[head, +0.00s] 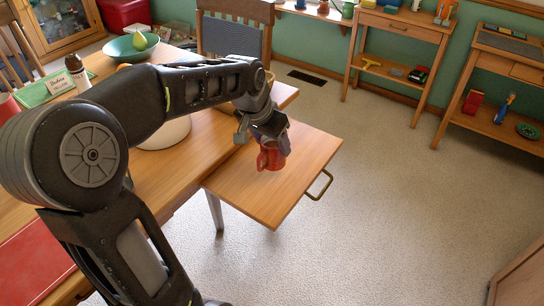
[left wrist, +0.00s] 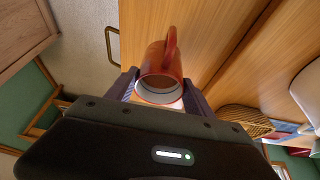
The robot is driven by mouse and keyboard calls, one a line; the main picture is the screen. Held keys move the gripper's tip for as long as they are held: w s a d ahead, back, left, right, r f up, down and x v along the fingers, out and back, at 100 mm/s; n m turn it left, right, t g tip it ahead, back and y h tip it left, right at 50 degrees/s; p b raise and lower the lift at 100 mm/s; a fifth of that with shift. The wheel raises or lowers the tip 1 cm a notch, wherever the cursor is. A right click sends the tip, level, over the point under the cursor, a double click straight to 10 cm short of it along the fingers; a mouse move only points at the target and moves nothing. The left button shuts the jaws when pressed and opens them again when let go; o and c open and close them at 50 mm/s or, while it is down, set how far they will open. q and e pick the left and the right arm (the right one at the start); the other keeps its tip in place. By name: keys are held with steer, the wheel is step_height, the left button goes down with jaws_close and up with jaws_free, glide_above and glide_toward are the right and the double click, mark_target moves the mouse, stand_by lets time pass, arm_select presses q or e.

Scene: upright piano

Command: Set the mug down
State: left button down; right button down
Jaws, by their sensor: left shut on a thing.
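The red mug (head: 271,157) is in my left gripper (head: 274,143), over the pull-out wooden board (head: 308,157) with its brass handle (head: 320,185). In the left wrist view the mug (left wrist: 157,75) sits between the two fingers of my left gripper (left wrist: 158,93), which are shut on it. Its pale inside faces the camera and its handle points away. The mug is at or just above the board; I cannot tell whether its base touches. My right gripper is not in view.
The wooden table (head: 192,155) adjoins the board and carries a white round vessel (head: 166,134), partly behind my arm, and a green bowl (head: 131,48) with a pear. A wicker basket (left wrist: 243,120) shows beside the board. The board around the mug is clear.

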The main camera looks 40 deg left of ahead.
mark_target(272, 156)
arm_select(q)
steer(key=shift+f, duration=0.1)
steer(key=shift+f+b, duration=0.35)
steer(key=shift+f, duration=2)
steer(key=shift+f, duration=0.1)
steer(key=shift+c, duration=1.9)
jaws_free()
steer(key=shift+f, duration=0.1)
steer(key=shift+r, duration=0.35)
steer(key=p+v, duration=0.1)
steer(key=v, duration=1)
steer(key=shift+s+r, duration=0.25)
steer(key=shift+r, duration=0.05)
